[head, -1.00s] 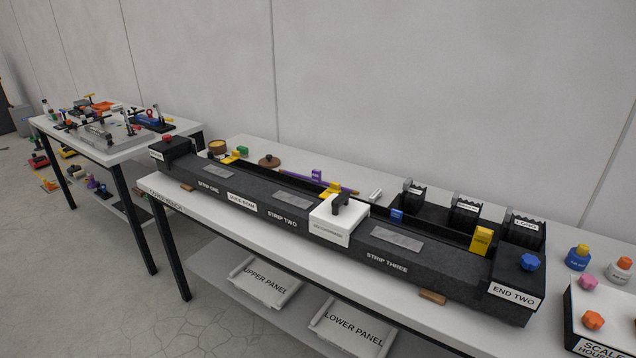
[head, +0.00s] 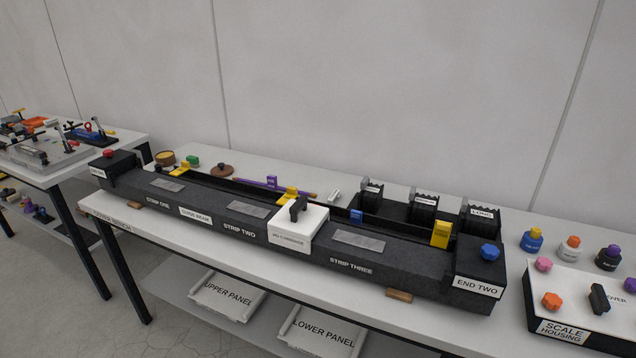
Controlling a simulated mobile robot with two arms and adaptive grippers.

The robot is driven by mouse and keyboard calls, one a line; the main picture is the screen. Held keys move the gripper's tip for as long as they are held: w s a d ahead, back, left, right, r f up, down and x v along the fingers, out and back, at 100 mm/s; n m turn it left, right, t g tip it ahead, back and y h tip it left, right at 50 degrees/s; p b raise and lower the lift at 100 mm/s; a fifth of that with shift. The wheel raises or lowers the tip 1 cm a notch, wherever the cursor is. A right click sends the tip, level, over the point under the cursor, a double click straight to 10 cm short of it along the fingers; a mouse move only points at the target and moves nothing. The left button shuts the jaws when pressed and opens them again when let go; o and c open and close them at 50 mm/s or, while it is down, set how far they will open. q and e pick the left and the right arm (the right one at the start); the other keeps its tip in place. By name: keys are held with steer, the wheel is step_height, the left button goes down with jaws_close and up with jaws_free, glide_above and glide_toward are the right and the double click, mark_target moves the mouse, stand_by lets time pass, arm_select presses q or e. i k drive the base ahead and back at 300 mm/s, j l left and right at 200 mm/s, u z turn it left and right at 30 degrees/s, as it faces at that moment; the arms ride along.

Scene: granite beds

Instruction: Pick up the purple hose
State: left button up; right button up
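A thin purple hose (head: 295,191) lies at the back of the long bench, behind the black guide beam (head: 240,228). Neither of my grippers shows in the head view.
The white bench (head: 120,209) has trays on its lower shelf. Black bins (head: 423,207) stand behind the beam. A scale housing (head: 566,325) with knobs and bottles is at the right. Another table (head: 45,178) is at the left. Grey floor is open at lower left.

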mark_target(272, 180)
steer(key=i+j+z, duration=0.3)
steer(key=j+z, duration=0.15)
steer(key=j, duration=0.2)
steer(key=i+j+z, duration=0.2)
steer(key=j, duration=0.15)
steer(key=j+z, duration=0.25)
steer(key=k+j, duration=0.05)
steer(key=j, duration=0.05)
